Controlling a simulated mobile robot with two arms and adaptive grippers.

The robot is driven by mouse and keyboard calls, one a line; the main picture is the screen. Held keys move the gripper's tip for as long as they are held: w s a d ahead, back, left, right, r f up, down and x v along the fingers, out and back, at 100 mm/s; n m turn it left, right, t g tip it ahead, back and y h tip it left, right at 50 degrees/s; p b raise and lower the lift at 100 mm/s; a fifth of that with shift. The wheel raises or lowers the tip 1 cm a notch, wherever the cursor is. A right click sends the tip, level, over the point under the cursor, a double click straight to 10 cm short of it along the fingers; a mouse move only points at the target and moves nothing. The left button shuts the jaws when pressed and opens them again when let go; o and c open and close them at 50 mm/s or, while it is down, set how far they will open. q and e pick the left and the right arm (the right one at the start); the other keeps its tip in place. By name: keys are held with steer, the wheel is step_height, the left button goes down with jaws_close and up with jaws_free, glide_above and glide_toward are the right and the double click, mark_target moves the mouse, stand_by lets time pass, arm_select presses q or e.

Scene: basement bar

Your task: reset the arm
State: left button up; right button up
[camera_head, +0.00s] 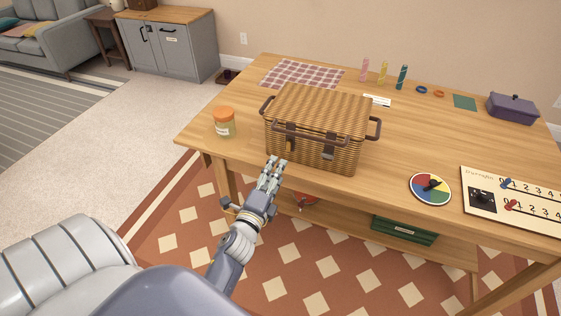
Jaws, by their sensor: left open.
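My left gripper (271,172) is open in front of the table's near edge, just below the wicker basket (318,118). Its fingers point up towards the basket's front; I cannot tell whether they touch it. My left arm comes in from the lower left and reaches up to the gripper. The basket is lidded and has dark handles and straps. It stands on the wooden table (410,130). My right gripper does not show.
On the table are a jar with an orange lid (224,122), a checked cloth (302,74), a colour spinner (430,189), a number board (515,205), a purple box (512,108) and several small bottles. A green crate (404,230) sits on the lower shelf. Tiled floor lies below.

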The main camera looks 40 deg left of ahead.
arm_select(q)
steer(key=shift+v, duration=1)
steer(key=s+d+f+n+g+h, duration=0.1)
steer(key=s+d+f+n+g, duration=0.25)
steer(key=f, duration=0.75)
steer(key=s+d+f+n+g+h, duration=0.2)
steer(key=s+d+f, duration=0.2)
steer(key=f, duration=0.8)
steer(key=s+d+f+n+g+h, duration=0.1)
steer(key=s+d+f+n+g, duration=0.25)
steer(key=f, duration=0.75)
steer(key=s+f+n+g, duration=0.2)
steer(key=s+f, duration=0.3)
steer(key=s, duration=0.5)
steer(key=s+f+n+g, duration=0.1)
steer(key=s+f+g, duration=0.2)
steer(key=s, duration=0.7)
steer(key=s+f+n+g, duration=0.2)
steer(key=s+f, duration=0.6)
steer(key=s, duration=0.2)
steer(key=shift+n+h, duration=0.3)
